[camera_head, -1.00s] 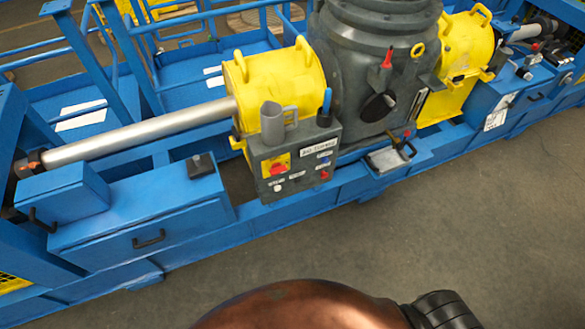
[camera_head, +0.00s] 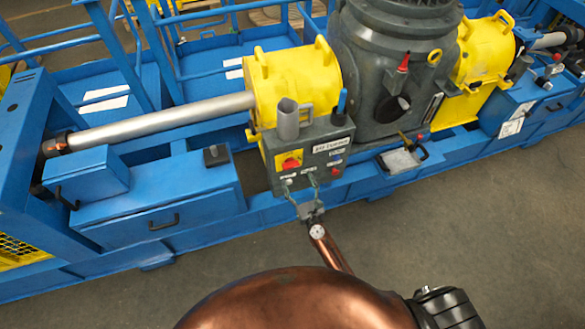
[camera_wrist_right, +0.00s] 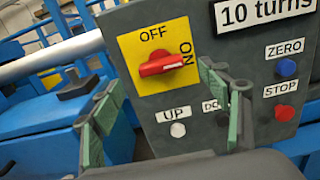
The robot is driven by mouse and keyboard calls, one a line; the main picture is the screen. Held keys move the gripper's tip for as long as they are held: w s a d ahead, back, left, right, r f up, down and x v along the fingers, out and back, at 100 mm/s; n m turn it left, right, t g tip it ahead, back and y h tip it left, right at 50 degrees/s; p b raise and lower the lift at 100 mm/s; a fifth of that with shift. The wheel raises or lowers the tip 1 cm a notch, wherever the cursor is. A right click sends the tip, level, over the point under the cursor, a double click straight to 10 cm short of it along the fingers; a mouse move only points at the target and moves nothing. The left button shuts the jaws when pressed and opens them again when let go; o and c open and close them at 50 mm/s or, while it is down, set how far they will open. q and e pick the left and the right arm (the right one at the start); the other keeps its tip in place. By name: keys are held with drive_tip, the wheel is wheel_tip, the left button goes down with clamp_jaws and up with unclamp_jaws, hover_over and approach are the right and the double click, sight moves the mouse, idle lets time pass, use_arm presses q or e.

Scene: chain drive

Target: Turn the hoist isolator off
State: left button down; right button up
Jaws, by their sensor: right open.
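The hoist isolator is a red rotary handle (camera_head: 291,163) on a yellow plate, on the front of a grey control box (camera_head: 326,164). In the right wrist view the red handle (camera_wrist_right: 163,61) lies nearly level, one end towards ON at the right. OFF is printed above it on the yellow plate (camera_wrist_right: 132,45). My right gripper (camera_head: 303,184) is open and empty, in front of the box's lower part. In the right wrist view its two green-padded fingers (camera_wrist_right: 158,88) stand apart, to either side of and below the handle, with no contact visible. My left gripper is out of view.
Below the isolator is a white UP button (camera_wrist_right: 178,130), with a partly hidden button label beside it. A blue ZERO button (camera_wrist_right: 287,67) and a red STOP button (camera_wrist_right: 285,113) are to the right. A grey cup-like holder (camera_head: 287,119) tops the box. Open floor lies in front.

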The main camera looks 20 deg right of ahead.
sight(292, 167)
drive_tip(key=w, duration=0.5)
drive_tip(key=shift+w+a, duration=0.15)
drive_tip(key=shift+w+f, duration=0.1)
drive_tip(key=shift+w, duration=0.45)
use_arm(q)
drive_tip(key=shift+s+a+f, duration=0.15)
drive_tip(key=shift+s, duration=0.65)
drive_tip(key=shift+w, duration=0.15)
use_arm(e)
drive_tip(key=shift+c, duration=0.6)
drive_tip(key=c, duration=1)
drive_tip(key=shift+c, duration=0.2)
